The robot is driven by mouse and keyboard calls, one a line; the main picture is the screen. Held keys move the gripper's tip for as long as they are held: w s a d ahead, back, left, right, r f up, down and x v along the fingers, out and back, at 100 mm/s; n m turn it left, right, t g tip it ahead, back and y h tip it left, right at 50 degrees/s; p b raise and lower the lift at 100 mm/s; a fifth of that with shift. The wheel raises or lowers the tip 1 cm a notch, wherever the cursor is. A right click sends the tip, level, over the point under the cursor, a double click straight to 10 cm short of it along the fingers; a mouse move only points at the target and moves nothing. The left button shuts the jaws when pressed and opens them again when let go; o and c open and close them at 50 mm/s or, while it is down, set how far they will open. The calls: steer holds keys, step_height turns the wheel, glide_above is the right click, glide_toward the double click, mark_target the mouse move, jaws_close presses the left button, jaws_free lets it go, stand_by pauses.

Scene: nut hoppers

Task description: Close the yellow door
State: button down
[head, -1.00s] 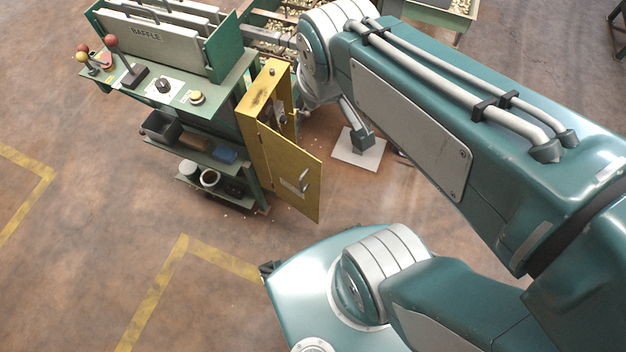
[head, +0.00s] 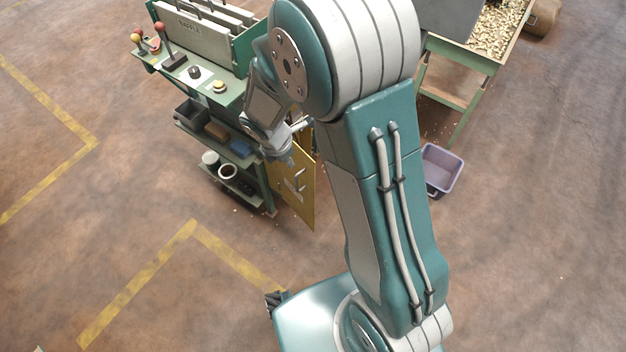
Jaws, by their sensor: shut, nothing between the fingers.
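The green bench (head: 222,92) with levers, buttons and shelves stands left of the door. A hopper table with nuts (head: 497,32) is at upper right, with a purple bin (head: 441,170) by it. Yellow floor lines (head: 237,262) cross open floor at lower left.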

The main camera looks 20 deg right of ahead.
steer(key=f+n, duration=0.1)
steer(key=f, duration=0.1)
glide_above(308, 173)
steer(key=s+a, duration=0.4)
steer(key=a, duration=0.1)
step_height(308, 173, down, 9)
steer(key=shift+w+d+f, duration=0.1)
steer(key=shift+w+d, duration=0.1)
steer(key=shift+d, duration=0.5)
steer(key=shift+w+d, duration=0.2)
steer(key=shift+d, duration=0.45)
steer(key=shift+w+d+f, duration=0.1)
steer(key=shift+w+d, duration=0.1)
steer(key=shift+d, duration=0.5)
